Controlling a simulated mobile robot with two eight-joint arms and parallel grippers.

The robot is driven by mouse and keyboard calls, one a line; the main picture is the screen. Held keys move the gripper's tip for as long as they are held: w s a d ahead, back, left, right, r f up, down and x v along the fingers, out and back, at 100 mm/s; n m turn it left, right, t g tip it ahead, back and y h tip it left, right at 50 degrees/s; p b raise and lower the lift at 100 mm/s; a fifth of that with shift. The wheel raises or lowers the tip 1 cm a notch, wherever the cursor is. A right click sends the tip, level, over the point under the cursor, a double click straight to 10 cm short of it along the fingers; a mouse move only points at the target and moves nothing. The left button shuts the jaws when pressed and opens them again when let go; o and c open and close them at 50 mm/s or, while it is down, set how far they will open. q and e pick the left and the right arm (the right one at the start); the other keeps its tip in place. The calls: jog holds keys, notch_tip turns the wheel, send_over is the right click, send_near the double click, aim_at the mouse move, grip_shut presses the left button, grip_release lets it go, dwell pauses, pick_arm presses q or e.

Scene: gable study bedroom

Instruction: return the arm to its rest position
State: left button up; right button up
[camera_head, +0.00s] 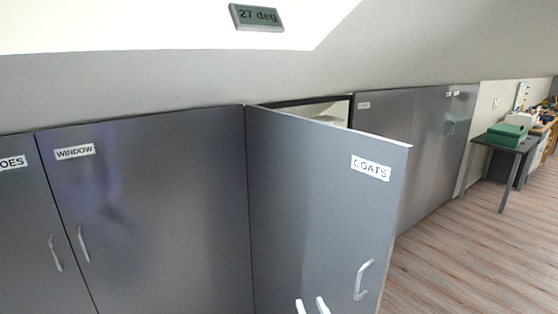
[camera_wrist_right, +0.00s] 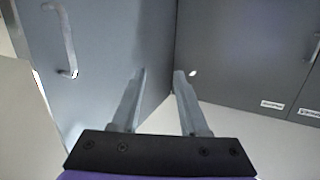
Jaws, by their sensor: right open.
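My right gripper (camera_head: 312,306) shows only by its fingertips at the bottom edge of the head view, in front of the door labelled COATS (camera_head: 325,190). In the right wrist view my right gripper (camera_wrist_right: 160,75) is open, with two spread fingers and nothing between them. The COATS door stands ajar, and its handle (camera_head: 363,280) is to the right of the fingertips and apart from them. The handle also shows at the upper left of the right wrist view (camera_wrist_right: 62,38). My left gripper is not in view, and most of my right arm is hidden.
A closed door labelled WINDOW (camera_head: 160,200) fills the left. More closed grey doors (camera_head: 425,130) run along the right under the sloping ceiling. A dark table (camera_head: 510,145) with a green box (camera_head: 507,135) stands far right. The wooden floor (camera_head: 470,260) is clear there.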

jog(key=s+d+f+g+h, duration=0.1)
jog(key=s+d+f+g, duration=0.3)
jog(key=s+f, duration=0.3)
jog(key=s+d+f+m+g+h, duration=0.1)
jog(key=s+d+f+g, duration=0.3)
jog(key=s, duration=0.5)
jog(key=s+d+f+g+h, duration=0.1)
jog(key=s+d+f+g, duration=0.2)
jog(key=s+f, duration=0.45)
pick_arm(q)
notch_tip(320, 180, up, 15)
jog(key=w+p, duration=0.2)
jog(key=p, duration=1.1)
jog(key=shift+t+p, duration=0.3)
pick_arm(e)
notch_tip(320, 180, up, 16)
jog(key=w, duration=0.2)
jog(key=shift+a+f, duration=0.15)
jog(key=shift+a, duration=0.05)
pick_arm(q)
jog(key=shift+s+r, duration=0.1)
pick_arm(e)
jog(key=shift+s, duration=0.15)
